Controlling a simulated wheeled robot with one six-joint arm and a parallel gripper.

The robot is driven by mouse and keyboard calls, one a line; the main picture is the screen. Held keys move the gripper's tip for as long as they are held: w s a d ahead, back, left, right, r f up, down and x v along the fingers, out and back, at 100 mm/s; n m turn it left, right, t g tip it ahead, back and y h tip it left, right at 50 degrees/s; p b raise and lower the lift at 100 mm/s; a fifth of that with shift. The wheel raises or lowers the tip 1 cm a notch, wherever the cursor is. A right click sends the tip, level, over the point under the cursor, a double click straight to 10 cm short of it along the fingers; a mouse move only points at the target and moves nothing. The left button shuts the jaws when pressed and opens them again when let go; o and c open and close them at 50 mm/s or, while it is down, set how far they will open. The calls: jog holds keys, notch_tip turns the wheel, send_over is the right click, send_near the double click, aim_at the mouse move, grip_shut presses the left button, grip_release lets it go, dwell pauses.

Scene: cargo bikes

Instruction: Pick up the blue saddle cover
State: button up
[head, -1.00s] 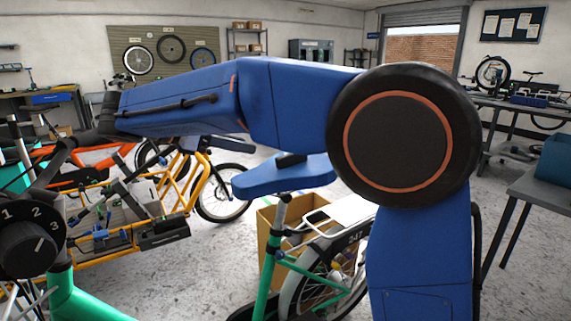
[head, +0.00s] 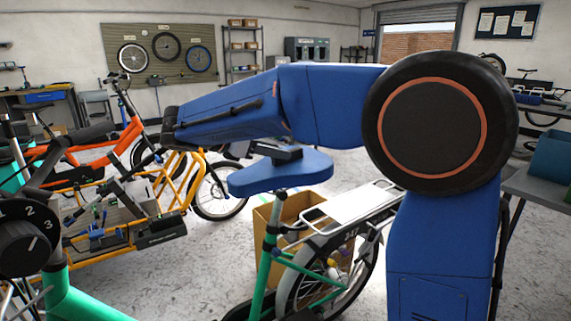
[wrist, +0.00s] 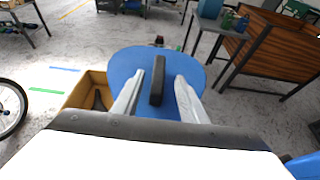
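The blue saddle cover (head: 285,180) sits on the saddle of a green bike (head: 268,275) in the middle of the head view. A dark raised bar stands on its top. In the wrist view the cover (wrist: 130,62) is straight ahead, with the dark bar (wrist: 157,82) along its middle. My gripper (wrist: 160,75) is open, its two pale fingers apart on either side of the bar. A gap shows between the bar and each finger. In the head view my blue arm crosses above the cover, and I cannot make out the fingers there.
A cardboard box (head: 262,230) stands behind the green bike, and its white rear rack (head: 350,203) is right of the saddle. An orange cargo bike (head: 185,190) is at left. A grey bench (head: 545,188) stands at right. Open floor lies behind.

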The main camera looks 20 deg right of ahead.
jog(key=x, duration=0.4)
jog(key=shift+w+d, duration=0.1)
jog(key=shift+w, duration=0.05)
grip_shut()
